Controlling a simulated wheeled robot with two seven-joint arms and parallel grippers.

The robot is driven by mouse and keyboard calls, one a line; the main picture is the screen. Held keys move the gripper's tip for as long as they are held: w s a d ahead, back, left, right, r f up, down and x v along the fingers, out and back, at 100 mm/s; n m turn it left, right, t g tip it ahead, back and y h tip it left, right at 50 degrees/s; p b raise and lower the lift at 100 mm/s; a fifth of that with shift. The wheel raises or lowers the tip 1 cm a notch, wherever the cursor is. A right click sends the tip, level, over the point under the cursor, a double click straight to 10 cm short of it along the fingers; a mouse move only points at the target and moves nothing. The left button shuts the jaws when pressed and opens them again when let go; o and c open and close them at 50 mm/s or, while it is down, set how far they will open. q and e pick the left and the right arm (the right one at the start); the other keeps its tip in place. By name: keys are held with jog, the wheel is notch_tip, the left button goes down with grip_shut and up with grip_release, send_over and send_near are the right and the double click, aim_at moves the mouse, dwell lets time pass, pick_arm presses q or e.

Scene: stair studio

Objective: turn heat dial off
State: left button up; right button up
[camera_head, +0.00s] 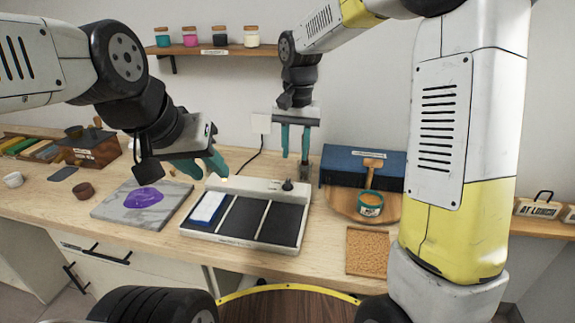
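The heat dial (287,185) is a small black knob on the back ledge of a white warming unit (262,187). The unit has dark panels, and a white-and-blue block (208,208) lies on its left panel. My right gripper (295,155) points down above the dial, its teal fingers apart with nothing between them. It appears clear of the knob. My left gripper (205,173) is left of the unit's back left corner, fingers apart and empty. The dial's setting is too small to read.
A marble slab (108,207) with a purple blob lies left of the unit. A tin (370,203) on a round wooden board and a blue box (345,160) stand to the right. A cork mat (368,250) lies at the front right. A cord runs to the wall socket.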

aim_at(288, 181)
jog(key=shift+w+a+f+g, duration=0.3)
jog(key=shift+w+a+f, duration=0.6)
jog(key=shift+f, duration=0.15)
jog(key=shift+w+a+f, duration=0.1)
jog(key=shift+w+f, duration=0.05)
jog(key=shift+f, duration=0.15)
notch_tip(288, 181, down, 8)
jog(key=shift+r, duration=0.25)
grip_shut()
